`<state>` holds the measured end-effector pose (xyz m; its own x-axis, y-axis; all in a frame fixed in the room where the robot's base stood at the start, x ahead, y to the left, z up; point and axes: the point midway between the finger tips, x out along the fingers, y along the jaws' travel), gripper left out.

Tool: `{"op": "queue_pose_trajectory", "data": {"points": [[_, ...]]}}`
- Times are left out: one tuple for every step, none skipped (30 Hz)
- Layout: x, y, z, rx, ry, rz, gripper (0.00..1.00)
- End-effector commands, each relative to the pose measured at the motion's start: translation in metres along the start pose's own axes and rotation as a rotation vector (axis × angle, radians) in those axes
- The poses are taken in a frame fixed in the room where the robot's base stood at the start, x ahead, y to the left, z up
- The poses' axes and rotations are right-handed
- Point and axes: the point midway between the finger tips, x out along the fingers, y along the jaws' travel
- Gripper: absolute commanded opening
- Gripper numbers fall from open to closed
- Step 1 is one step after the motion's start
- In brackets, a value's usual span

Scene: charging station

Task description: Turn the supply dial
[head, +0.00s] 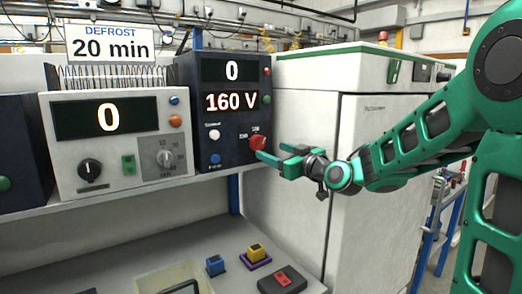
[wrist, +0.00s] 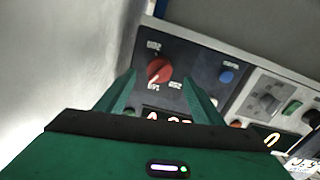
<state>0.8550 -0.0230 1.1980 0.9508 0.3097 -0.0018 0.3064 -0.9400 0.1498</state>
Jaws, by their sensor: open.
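The red supply dial (head: 258,142) sits at the lower right of the dark blue supply panel, whose displays (head: 230,87) read 0 and 160 V. In the wrist view the red dial (wrist: 159,71) has a white pointer mark toward its lower left, with small number labels around it. My green gripper (head: 270,152) is open just in front of the dial. In the wrist view my fingertips (wrist: 159,80) lie to either side of the dial's lower part; I cannot tell whether they touch it. Nothing is held.
A grey unit (head: 117,180) with a 0 display and two dials stands left of the panel. A DEFROST 20 min sign (head: 110,43) is above it. A large white cabinet (head: 345,180) stands right. Blue (head: 215,265) and yellow (head: 256,252) blocks lie on the lower bench.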

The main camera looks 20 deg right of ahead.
Motion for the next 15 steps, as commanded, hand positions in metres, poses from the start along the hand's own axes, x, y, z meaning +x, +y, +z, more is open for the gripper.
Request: {"op": "queue_pose_trajectory", "data": {"points": [[0.010, -0.001, 0.001, 0.001, 0.000, -0.004, 0.61], [0.016, -0.001, 0.000, 0.001, 0.001, -0.002, 0.61], [0.023, -0.001, 0.000, 0.001, 0.002, -0.002, 0.61], [0.028, -0.001, 0.000, 0.001, 0.001, -0.002, 0.61], [0.033, -0.001, 0.000, 0.002, 0.002, -0.002, 0.61], [0.040, -0.001, 0.000, 0.002, 0.001, -0.001, 0.61], [0.044, -0.001, 0.000, 0.002, 0.002, -0.002, 0.61], [0.049, -0.001, 0.000, 0.002, 0.002, -0.002, 0.61], [0.053, -0.001, 0.000, 0.002, 0.001, -0.001, 0.61], [0.057, -0.001, 0.000, 0.002, 0.002, -0.001, 0.61], [0.060, 0.000, 0.000, 0.002, 0.001, -0.001, 0.61], [0.063, 0.000, 0.000, 0.002, 0.000, 0.000, 0.61], [0.066, 0.000, 0.000, 0.002, 0.000, 0.000, 0.61], [0.067, 0.000, 0.000, 0.002, 0.001, 0.000, 0.61], [0.069, 0.000, -0.001, 0.002, 0.001, 0.000, 0.61]]}}
